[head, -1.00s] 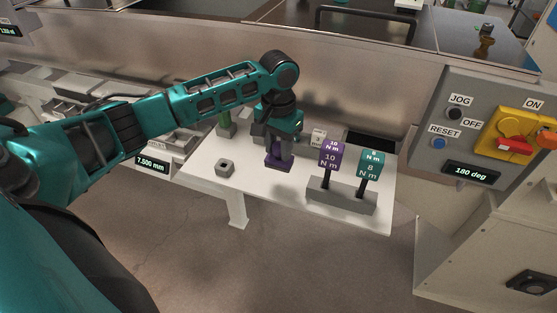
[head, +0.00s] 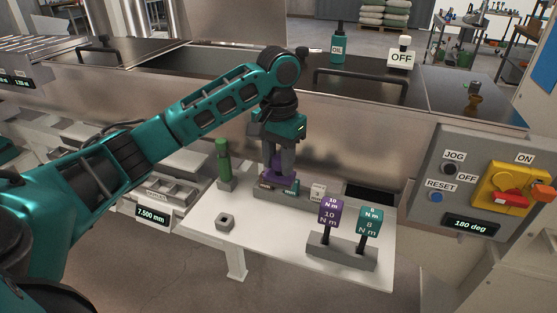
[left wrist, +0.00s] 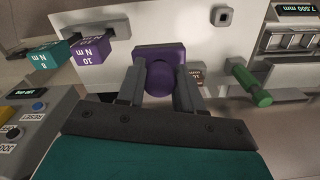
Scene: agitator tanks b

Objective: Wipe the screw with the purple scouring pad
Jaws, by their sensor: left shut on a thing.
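My left gripper (head: 281,168) is shut on the purple scouring pad (head: 279,176), above the white table near the grey block with small labelled pieces. In the left wrist view the pad (left wrist: 158,54) shows a flat purple base and a round knob between the fingers (left wrist: 158,100). A small brownish upright item (head: 474,103) stands on the dark tank top at the right; I cannot tell whether it is the screw. No other thing in view is clearly a screw. My right gripper is out of view.
A purple 10 N m tool (head: 330,211) and a teal 8 N m tool (head: 369,221) stand in a grey rack. A green-handled tool (head: 223,160) stands upright at the left. A grey holed block (head: 225,221) lies in front. A control panel (head: 455,225) is right.

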